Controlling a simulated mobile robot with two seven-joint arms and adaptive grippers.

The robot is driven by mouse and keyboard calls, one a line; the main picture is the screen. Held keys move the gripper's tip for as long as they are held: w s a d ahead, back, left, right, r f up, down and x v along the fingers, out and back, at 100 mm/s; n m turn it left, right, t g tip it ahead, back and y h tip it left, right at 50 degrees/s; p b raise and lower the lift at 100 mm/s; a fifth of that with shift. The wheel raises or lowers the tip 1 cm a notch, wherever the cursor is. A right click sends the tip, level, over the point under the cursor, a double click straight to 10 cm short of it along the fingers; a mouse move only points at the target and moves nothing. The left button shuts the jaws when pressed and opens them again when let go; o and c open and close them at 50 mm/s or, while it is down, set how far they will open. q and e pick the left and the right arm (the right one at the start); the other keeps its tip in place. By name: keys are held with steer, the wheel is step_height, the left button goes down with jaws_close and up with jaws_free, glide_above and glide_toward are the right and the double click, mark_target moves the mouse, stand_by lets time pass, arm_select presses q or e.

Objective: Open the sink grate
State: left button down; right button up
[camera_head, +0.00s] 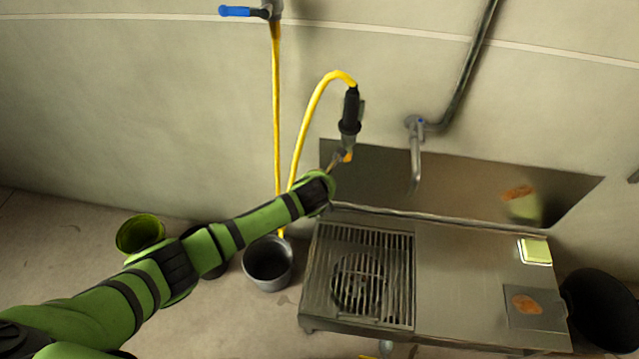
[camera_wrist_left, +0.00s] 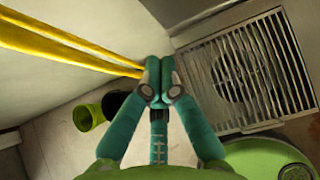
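The sink grate (camera_head: 400,280) is a square metal grille with parallel slats, set flush in the left part of the steel sink unit (camera_head: 455,270). A round shape shows beneath its slats. It lies flat and closed, and it also shows at the right in the left wrist view (camera_wrist_left: 200,65). My left gripper (camera_wrist_left: 159,78) has its two teal fingers together with nothing visible between them. It is beyond the grate's far left corner, apart from it, near the wall; in the head view its tip (camera_head: 339,160) is small. My right gripper is not in view.
A yellow hose with a black nozzle (camera_head: 350,115) hangs close to my left gripper. A tap (camera_head: 415,160) stands over the sink's back. A grey bucket (camera_head: 268,265) and a green bucket (camera_head: 140,232) stand left. A sponge (camera_head: 535,250) lies right. Above the grate is clear.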

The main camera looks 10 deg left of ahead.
arm_select(q)
steer(key=shift+v, duration=2.25)
steer(key=s+a+f+n+g, duration=0.25)
steer(key=s+f+n, duration=0.35)
steer(key=f, duration=0.3)
steer(key=s+a+f+n+g, duration=0.1)
steer(key=s+a+f+n, duration=0.2)
steer(key=s+f+n, duration=0.5)
steer(key=s+a+f+n+g, duration=0.1)
steer(key=s+a+f+n, duration=0.3)
steer(key=f, duration=0.6)
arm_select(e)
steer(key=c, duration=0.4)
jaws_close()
arm_select(q)
steer(key=s+a+f+n+g, duration=0.1)
steer(key=s+f+n, duration=0.2)
steer(key=s, duration=0.7)
steer(key=s+a+f+n+g, duration=0.1)
steer(key=s+f+n, duration=0.3)
steer(key=s+n, duration=0.3)
steer(key=s+a+f+n+g, duration=0.1)
steer(key=s+f+n, duration=0.3)
steer(key=s, duration=1)
steer(key=shift+s+a+n+g, duration=0.3)
steer(key=shift+a+n+g, duration=0.1)
steer(key=shift+n, duration=0.4)
steer(key=shift+s, duration=0.1)
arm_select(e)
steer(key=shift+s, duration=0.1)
